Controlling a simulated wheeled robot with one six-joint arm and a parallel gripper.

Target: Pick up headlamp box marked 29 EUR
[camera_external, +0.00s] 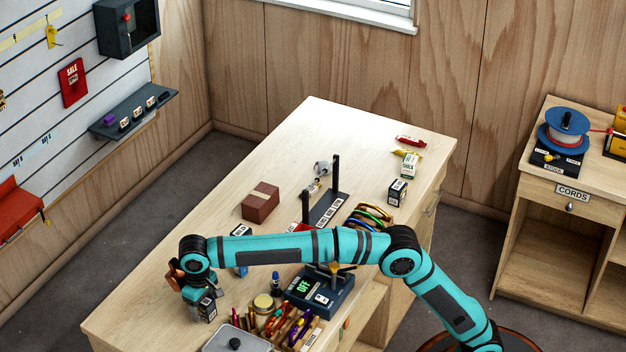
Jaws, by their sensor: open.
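My gripper (194,287) is at the near left part of the workbench (330,125), pointing down, with its jaws open. Another dark box with a white label (398,193) stands at the right side of the bench. The price marks are too small to read, so I cannot tell which box says 29 EUR.
A brown box (260,202) stands mid-bench behind my arm. A dark device showing OFF (318,290), a grey lidded tin (236,340) and a tool holder (295,328) crowd the near edge. Coloured rings (370,215) lie beside a black post rack (328,207). The far bench end is clear.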

